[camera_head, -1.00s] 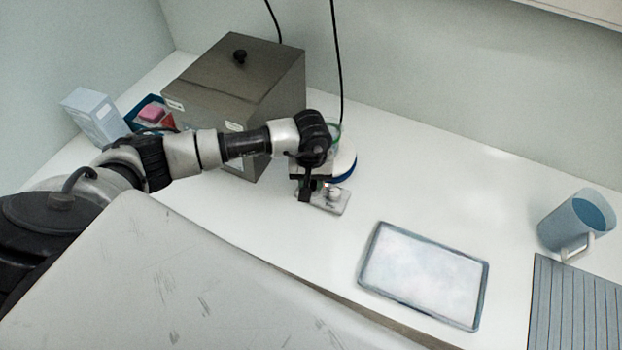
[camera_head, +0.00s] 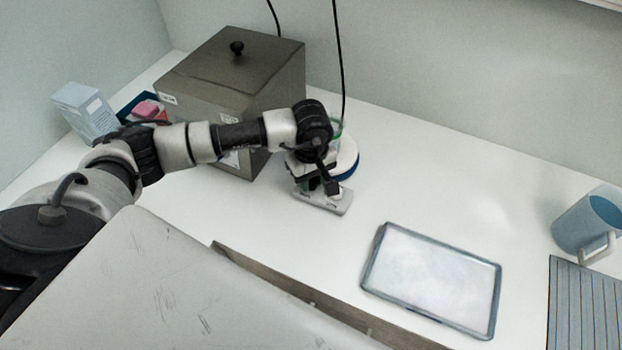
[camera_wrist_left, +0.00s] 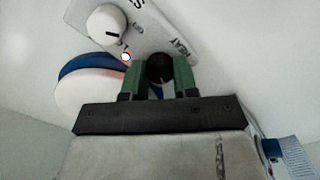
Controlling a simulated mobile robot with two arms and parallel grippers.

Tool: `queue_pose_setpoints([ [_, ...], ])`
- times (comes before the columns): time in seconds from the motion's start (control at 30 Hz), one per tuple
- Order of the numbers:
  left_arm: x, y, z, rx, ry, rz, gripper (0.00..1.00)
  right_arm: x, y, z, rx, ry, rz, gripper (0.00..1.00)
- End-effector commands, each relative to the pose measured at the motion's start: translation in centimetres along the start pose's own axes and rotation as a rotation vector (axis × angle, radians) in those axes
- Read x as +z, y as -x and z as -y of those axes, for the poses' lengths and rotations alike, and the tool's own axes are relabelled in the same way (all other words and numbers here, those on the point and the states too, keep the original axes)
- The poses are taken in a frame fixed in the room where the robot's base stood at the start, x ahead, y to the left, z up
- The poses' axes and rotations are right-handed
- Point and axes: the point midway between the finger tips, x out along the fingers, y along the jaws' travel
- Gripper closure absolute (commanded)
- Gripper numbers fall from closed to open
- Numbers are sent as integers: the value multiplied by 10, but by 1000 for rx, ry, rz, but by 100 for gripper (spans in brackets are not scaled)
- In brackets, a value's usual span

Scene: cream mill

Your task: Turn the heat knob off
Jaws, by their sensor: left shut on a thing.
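The hot-plate unit has a light grey front panel (camera_head: 325,201) and a round white and blue plate (camera_head: 347,160). In the left wrist view its panel (camera_wrist_left: 165,25) carries the word HEAT, a white knob (camera_wrist_left: 106,24) with a dark mark, and a small lit orange-red lamp (camera_wrist_left: 126,57). A dark round heat knob (camera_wrist_left: 159,67) is beside the HEAT label. My left gripper (camera_wrist_left: 158,76) has its green fingers on either side of this knob, shut on it. In the head view my left gripper (camera_head: 325,182) is over the panel and hides the knob. My right gripper is in neither view.
A metal box with a knobbed lid (camera_head: 235,80) stands behind my left arm. A light carton (camera_head: 86,112) is at the left. A shallow tray (camera_head: 432,279), a blue mug (camera_head: 588,222) and a ribbed grey mat (camera_head: 583,310) lie to the right. The counter behind the tray is clear.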

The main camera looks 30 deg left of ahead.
Motion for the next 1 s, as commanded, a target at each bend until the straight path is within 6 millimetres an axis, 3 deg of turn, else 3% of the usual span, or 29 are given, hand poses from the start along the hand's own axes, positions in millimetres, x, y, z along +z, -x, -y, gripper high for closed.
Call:
queue_pose_setpoints([
  [0.4, 0, 0, 0, -2, 9, -1, 95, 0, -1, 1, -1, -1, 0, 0],
  [0.43, 0, 0, 0, -2, 9, -1, 67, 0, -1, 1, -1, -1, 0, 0],
  [0.57, 0, 0, 0, -1, 8, -1, 47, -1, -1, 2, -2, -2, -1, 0],
  [0.87, 0, 1, 0, 0, 8, -1, 46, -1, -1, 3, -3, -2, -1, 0],
  [1.0, -1, 14, -1, 4, 7, -2, 46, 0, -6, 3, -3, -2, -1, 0],
])
